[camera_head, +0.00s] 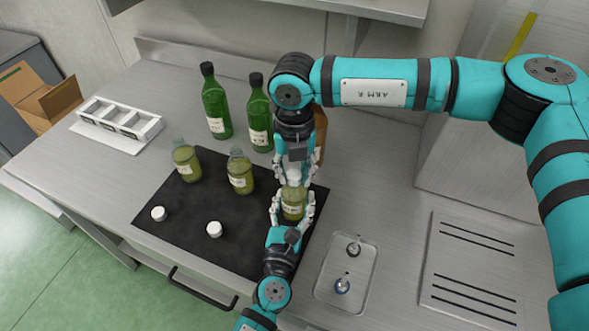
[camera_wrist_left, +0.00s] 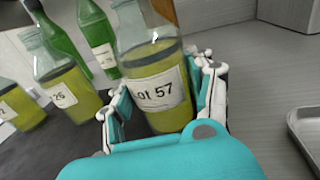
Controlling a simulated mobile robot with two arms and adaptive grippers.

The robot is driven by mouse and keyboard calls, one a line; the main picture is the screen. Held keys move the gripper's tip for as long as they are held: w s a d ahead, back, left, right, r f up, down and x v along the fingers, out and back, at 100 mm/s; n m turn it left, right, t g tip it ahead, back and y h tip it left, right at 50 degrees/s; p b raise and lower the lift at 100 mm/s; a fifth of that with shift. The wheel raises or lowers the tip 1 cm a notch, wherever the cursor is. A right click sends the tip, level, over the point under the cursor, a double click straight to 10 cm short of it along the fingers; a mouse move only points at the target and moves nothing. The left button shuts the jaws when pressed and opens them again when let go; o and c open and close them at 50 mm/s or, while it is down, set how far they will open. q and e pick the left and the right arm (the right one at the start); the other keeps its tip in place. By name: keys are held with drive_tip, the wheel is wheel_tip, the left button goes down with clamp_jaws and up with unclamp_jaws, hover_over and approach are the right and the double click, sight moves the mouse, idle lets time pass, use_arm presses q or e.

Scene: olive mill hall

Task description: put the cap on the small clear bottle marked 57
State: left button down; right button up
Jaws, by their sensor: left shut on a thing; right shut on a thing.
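The small clear bottle marked 57 (camera_head: 292,208) holds yellow-green oil and stands upright at the right side of the dark mat. Its "Lot 57" label (camera_wrist_left: 160,94) faces the left wrist camera. My left gripper (camera_head: 291,213) is shut around the bottle's body from the front. I cannot tell whether the cap touches the neck.
Two similar bottles (camera_head: 186,160) (camera_head: 240,172) and two loose white caps (camera_head: 158,213) (camera_head: 214,229) are on the dark mat (camera_head: 185,226). Green bottles (camera_head: 216,104) (camera_head: 259,116) stand behind.

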drive_tip(key=m, duration=0.8)
drive_tip(key=shift+m, duration=0.3)
drive_tip(key=m, duration=0.4)
drive_tip(key=shift+w+a, duration=0.1)
drive_tip(key=m, duration=0.5)
drive_tip(key=shift+m, duration=0.4)
drive_tip(key=o, duration=0.7)
